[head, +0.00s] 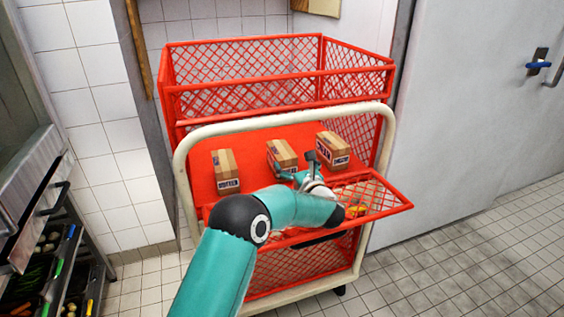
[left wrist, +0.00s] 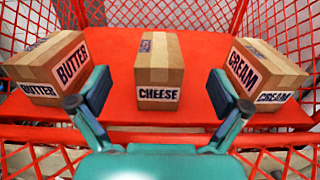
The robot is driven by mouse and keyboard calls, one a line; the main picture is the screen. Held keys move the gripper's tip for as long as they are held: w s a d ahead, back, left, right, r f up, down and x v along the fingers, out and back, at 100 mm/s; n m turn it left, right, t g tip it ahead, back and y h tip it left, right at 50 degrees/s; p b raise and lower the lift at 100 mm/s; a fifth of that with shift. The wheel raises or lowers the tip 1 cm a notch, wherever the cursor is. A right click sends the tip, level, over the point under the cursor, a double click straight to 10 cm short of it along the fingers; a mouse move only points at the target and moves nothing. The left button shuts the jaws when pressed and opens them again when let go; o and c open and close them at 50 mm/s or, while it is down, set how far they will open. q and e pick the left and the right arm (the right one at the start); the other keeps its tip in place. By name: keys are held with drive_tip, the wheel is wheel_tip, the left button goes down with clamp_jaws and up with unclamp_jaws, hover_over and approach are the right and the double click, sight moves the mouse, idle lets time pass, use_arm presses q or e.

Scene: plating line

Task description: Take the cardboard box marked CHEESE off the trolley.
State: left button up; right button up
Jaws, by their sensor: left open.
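The cardboard box marked CHEESE (left wrist: 160,70) stands on the trolley's red shelf, in the middle of the left wrist view; its label faces me. It also shows in the head view (head: 281,153), partly hidden by my gripper. The red mesh trolley (head: 245,96) has its front flap folded down. My left gripper (left wrist: 160,93) is open and empty, its two fingers apart in front of the CHEESE box, one toward each side, not touching it. In the head view my left gripper (head: 298,171) is at the shelf's front. My right gripper is not in view.
A BUTTER box (left wrist: 52,66) stands left of the CHEESE box and a CREAM box (left wrist: 255,72) stands right, close to the fingers in the picture. Mesh walls enclose the shelf. A pale frame bar (head: 190,140) arches across the trolley's front. A grey door (head: 470,120) is at right.

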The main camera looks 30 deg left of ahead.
sight(288, 160)
use_arm(q)
wheel_tip(288, 160, down, 2)
drive_tip(key=shift+x, duration=0.85)
drive_tip(key=shift+p+x, duration=0.7)
drive_tip(key=shift+x, duration=2.2)
drive_tip(key=shift+f, duration=0.1)
drive_tip(key=shift+c, duration=0.2)
drive_tip(key=c, duration=1.6)
drive_tip(key=shift+c, duration=0.7)
